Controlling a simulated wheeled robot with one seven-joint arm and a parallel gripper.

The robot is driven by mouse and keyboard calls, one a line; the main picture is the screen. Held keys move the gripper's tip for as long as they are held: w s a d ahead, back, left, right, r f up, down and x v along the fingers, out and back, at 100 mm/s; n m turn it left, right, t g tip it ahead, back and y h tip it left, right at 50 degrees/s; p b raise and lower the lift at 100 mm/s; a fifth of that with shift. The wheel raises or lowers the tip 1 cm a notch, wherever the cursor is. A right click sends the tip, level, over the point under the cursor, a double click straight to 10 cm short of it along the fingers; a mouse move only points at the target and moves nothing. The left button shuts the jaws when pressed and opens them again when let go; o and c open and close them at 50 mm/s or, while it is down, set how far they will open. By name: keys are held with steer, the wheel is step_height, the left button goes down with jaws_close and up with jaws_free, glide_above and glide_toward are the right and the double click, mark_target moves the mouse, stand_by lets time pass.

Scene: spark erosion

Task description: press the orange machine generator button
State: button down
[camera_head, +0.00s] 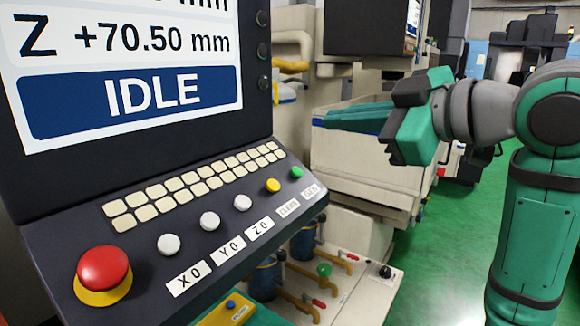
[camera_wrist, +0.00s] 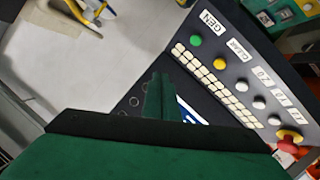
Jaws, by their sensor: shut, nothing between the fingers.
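A dark slanted control panel (camera_head: 150,215) carries a row of round buttons. The green button (camera_head: 296,172) sits at its right end, by a label that reads GEN in the wrist view (camera_wrist: 212,22). The green button also shows there (camera_wrist: 195,41). A yellow button (camera_head: 272,185) is beside it, by the CLEAR label. I see no clearly orange button. My gripper (camera_head: 328,118) is shut and empty, above and to the right of the panel, apart from the buttons. Its fingers (camera_wrist: 158,85) point up in the wrist view, left of the button row.
The screen (camera_head: 130,95) above the panel reads IDLE and Z +70.50 mm. A red emergency button (camera_head: 103,268) and several white buttons (camera_head: 210,221) lie left of the yellow one. A pale machine tank (camera_head: 350,160) stands behind my gripper. Green floor (camera_head: 465,225) is open at right.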

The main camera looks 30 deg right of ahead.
mark_target(297, 172)
steer(key=shift+w, duration=0.1)
steer(key=shift+w+a+f, duration=0.3)
steer(key=shift+w+f, duration=0.4)
steer(key=shift+f, duration=0.55)
steer(key=shift+w+a+f, duration=0.25)
steer(key=shift+w+f, duration=0.5)
steer(key=shift+f, duration=0.45)
steer(key=shift+w+a+f, duration=0.3)
steer(key=shift+w+f, duration=0.4)
steer(key=shift+f, duration=0.55)
steer(key=shift+w+a+f, duration=0.15)
steer(key=shift+w+f, duration=0.05)
steer(key=shift+f, duration=0.15)
steer(key=shift+w+f, duration=0.25)
steer(key=shift+f, duration=0.1)
stand_by(0.3)
steer(key=shift+s+r, duration=0.1)
steer(key=shift+r, duration=0.05)
stand_by(0.3)
steer(key=shift+s+r, duration=0.35)
steer(key=shift+r, duration=0.25)
